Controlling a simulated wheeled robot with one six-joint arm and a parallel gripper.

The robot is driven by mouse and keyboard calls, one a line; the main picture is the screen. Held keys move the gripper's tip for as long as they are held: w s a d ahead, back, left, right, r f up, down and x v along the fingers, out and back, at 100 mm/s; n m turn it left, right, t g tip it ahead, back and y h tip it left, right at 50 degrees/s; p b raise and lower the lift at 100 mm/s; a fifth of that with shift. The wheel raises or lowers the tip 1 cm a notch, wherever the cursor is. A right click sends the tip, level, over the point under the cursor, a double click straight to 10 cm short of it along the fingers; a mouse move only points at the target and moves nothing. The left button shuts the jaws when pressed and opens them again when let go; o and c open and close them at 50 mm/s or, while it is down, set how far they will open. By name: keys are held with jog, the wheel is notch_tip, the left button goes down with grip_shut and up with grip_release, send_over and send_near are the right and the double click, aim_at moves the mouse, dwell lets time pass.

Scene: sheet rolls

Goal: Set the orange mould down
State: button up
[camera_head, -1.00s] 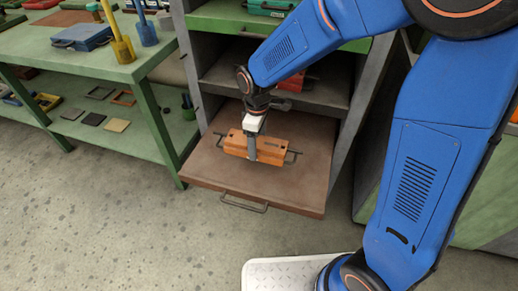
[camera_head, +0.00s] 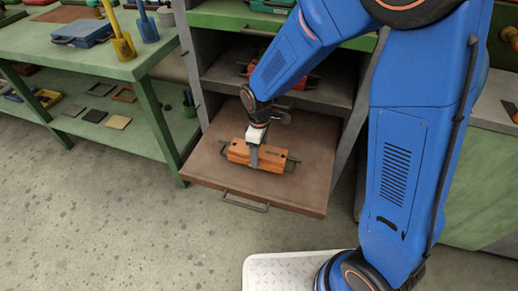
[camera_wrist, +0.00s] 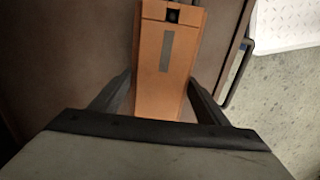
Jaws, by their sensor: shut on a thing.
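The orange mould (camera_head: 285,158) is a long block with a dark handle at each end. In the head view it is at the pulled-out brown drawer shelf (camera_head: 215,165), over its middle. My gripper (camera_head: 254,163) comes down from above and is shut across the mould's middle. In the wrist view the mould (camera_wrist: 168,70) runs up the picture between the two dark fingers (camera_wrist: 160,100). I cannot tell whether the mould's underside touches the shelf.
A red mould (camera_head: 300,82) sits on the cabinet shelf above. A green workbench (camera_head: 75,50) with a blue case (camera_head: 82,34) and yellow and blue tools stands at left. The drawer's handle (camera_head: 246,203) sticks out in front. The brown surface around the mould is bare.

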jog(key=shift+f, duration=1.5)
jog(key=o, duration=2.1)
jog(key=shift+f, duration=0.15)
jog(key=shift+c, duration=0.2)
notch_tip(320, 180, up, 12)
jog(key=shift+r, duration=0.15)
